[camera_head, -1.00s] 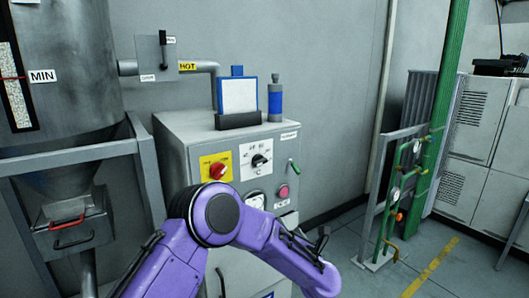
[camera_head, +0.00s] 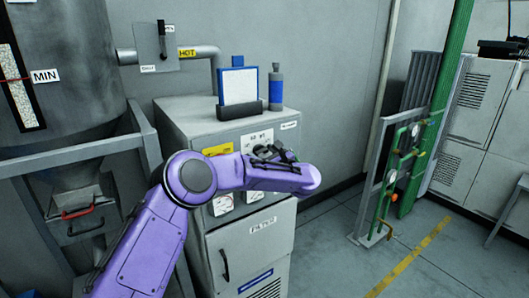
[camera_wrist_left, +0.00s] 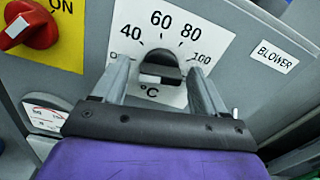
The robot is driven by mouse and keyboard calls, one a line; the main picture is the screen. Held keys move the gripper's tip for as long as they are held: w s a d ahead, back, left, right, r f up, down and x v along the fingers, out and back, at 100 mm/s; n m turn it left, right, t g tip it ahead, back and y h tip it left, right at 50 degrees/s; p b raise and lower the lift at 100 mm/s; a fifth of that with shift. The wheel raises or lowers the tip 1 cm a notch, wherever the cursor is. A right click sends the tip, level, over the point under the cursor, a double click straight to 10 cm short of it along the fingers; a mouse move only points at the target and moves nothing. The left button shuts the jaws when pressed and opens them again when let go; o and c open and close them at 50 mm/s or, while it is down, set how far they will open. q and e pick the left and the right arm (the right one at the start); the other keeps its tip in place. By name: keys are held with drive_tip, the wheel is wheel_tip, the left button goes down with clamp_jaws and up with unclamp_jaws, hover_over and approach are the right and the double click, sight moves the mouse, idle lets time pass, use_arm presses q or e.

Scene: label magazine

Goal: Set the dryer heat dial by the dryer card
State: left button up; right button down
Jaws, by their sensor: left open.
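The heat dial's white plate, marked 40, 60, 80, 100 and °C, is on the dryer front; its black knob (camera_wrist_left: 158,67) shows in the left wrist view. My left gripper (camera_wrist_left: 162,84) is open, with one finger on each side of the knob; I cannot tell whether they touch it. The knob's lower part and the scale's low end are partly hidden, and its exact setting is unclear. In the head view my left gripper (camera_head: 272,152) covers the dial. The dryer card (camera_head: 238,87), white in a blue frame, stands on the dryer (camera_head: 185,112); its writing is unreadable. My right gripper is not in view.
A red switch (camera_wrist_left: 30,28) on a yellow plate is left of the dial, and a BLOWER label (camera_wrist_left: 274,56) is to its right. A blue and grey bottle (camera_head: 275,90) stands beside the card. A green pipe frame (camera_head: 395,180) is at right.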

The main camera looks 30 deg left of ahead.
use_arm(q)
drive_tip(key=c, duration=1.1)
drive_tip(key=shift+o, duration=0.2)
drive_tip(key=shift+s+f+m+b, duration=0.1)
drive_tip(key=shift+m+b, duration=0.9)
drive_tip(key=shift+m, duration=0.95)
drive_tip(key=shift+f+m+b, duration=0.1)
drive_tip(key=shift+m+b, duration=0.9)
drive_tip(key=shift+m, duration=0.95)
drive_tip(key=o, duration=1.1)
drive_tip(key=shift+c, duration=0.2)
drive_tip(key=shift+r, duration=0.1)
